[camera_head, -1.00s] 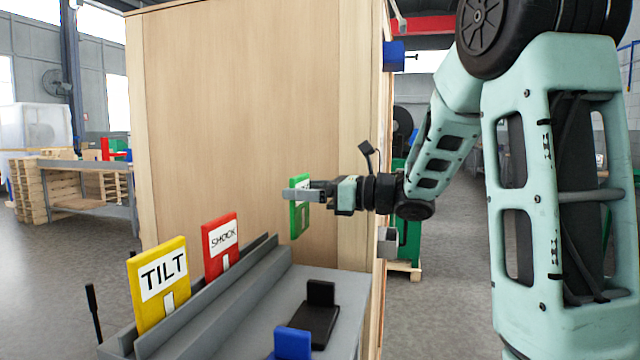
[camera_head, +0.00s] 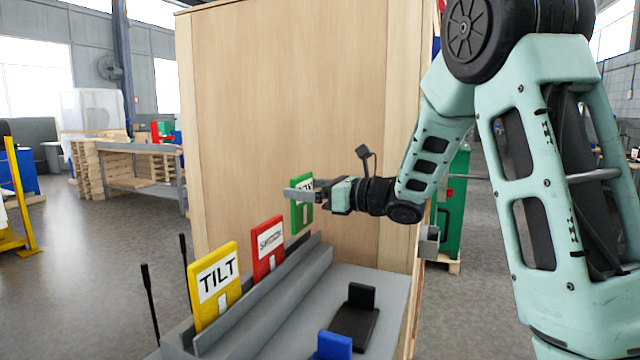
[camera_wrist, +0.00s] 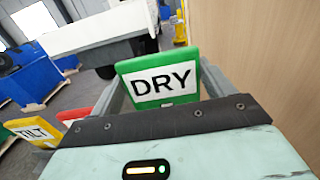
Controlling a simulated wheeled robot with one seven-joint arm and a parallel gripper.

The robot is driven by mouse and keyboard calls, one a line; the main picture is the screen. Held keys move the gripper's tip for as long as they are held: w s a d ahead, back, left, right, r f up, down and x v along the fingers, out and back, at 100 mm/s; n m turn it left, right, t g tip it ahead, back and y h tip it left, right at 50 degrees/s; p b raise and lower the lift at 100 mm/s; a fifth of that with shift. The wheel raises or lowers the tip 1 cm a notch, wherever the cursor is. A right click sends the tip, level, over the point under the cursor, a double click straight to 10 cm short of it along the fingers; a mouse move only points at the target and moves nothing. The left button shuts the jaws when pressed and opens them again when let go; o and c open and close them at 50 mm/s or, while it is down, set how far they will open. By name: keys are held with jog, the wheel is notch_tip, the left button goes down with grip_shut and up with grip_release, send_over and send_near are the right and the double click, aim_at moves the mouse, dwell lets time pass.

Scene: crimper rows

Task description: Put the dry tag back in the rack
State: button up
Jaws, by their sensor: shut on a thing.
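The green DRY tag (camera_wrist: 160,80) is held upright between the fingers of my gripper (camera_head: 300,193). In the head view the green tag (camera_head: 302,217) hangs close to the rack's far end, its lower edge near the top of the rack; I cannot tell whether it touches. The grey rack (camera_head: 290,283) holds the yellow TILT tag (camera_head: 214,283) at its near end and the red SHOCK tag (camera_head: 267,249) beyond it. In the wrist view parts of the TILT tag (camera_wrist: 30,131) and a red tag (camera_wrist: 75,114) show at the left.
A large wooden crate (camera_head: 290,120) stands just behind the rack. A black stand (camera_head: 354,318) and a blue block (camera_head: 333,345) are on the grey surface right of the rack. Black rods (camera_head: 150,300) rise at the rack's left.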

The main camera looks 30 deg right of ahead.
aim_at(305, 213)
jog(key=shift+w+f+b, duration=0.1)
jog(key=shift+f+b, duration=2.5)
jog(key=shift+b, duration=1.1)
jog(key=shift+f+b, duration=0.25)
jog(key=shift+b, duration=0.3)
jog(key=o, duration=1.1)
jog(key=b+v, duration=0.2)
jog(key=v, duration=1.5)
jog(key=shift+s+b, duration=0.25)
jog(key=shift+b, duration=0.15)
jog(key=shift+d, duration=0.15)
